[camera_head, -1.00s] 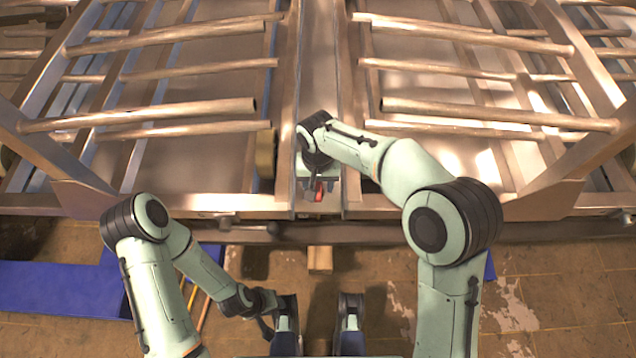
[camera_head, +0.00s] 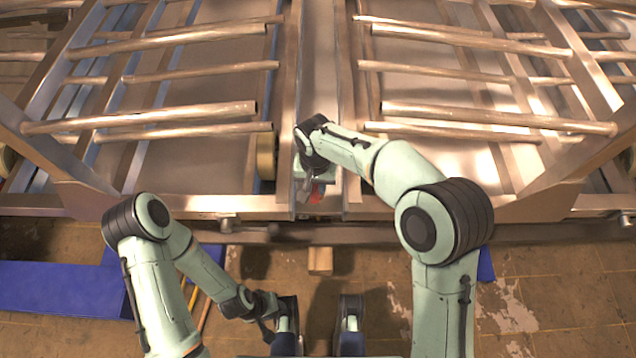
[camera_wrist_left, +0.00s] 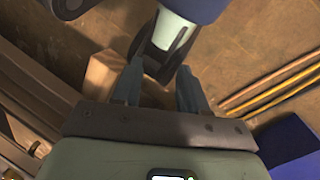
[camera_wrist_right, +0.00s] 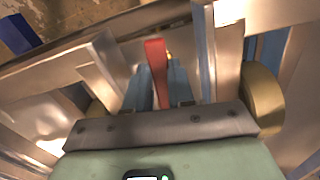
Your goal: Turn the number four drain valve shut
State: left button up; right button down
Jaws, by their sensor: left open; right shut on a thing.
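The drain valve shows as a red lever handle (camera_head: 317,192) low in the central channel of the metal frame. It also shows in the right wrist view (camera_wrist_right: 156,68), between the fingertips. My right gripper (camera_wrist_right: 157,85) is shut on this handle. In the head view its wrist hides most of the gripper and the valve body. No number on the valve is readable. My left gripper (camera_wrist_left: 154,88) is open and empty, low over the floor, away from the valve.
Metal racks with long tubes (camera_head: 140,112) stand on both sides of the channel. A front rail (camera_head: 380,234) crosses below them. A wooden block (camera_head: 320,260) is on the floor, with yellow hoses (camera_wrist_left: 275,88) and a blue mat (camera_head: 60,290) nearby.

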jog(key=shift+a+r+m+p, duration=0.15)
jog(key=shift+a+m+p, duration=0.35)
jog(key=shift+m, duration=0.2)
pick_arm(q)
jog(key=s+r+g+p, duration=0.1)
jog(key=s+r+p, duration=0.2)
jog(key=r+p, duration=0.3)
jog(key=shift+d+r, duration=0.15)
jog(key=shift+d, duration=0.05)
pick_arm(e)
jog(key=shift+w+a+m, duration=0.65)
jog(key=shift+a+m, duration=0.1)
jog(key=shift+m, duration=1.1)
jog(key=shift+w+a+m, duration=0.7)
jog(key=shift+m, duration=1.1)
jog(key=shift+w+a+m, duration=0.65)
jog(key=shift+a+m, duration=0.1)
jog(key=shift+m, duration=1.1)
pick_arm(q)
jog(key=shift+s, duration=0.1)
pick_arm(e)
jog(key=c, duration=1)
grip_release()
pick_arm(q)
jog(key=shift+r, duration=0.1)
pick_arm(e)
jog(key=shift+o, duration=0.2)
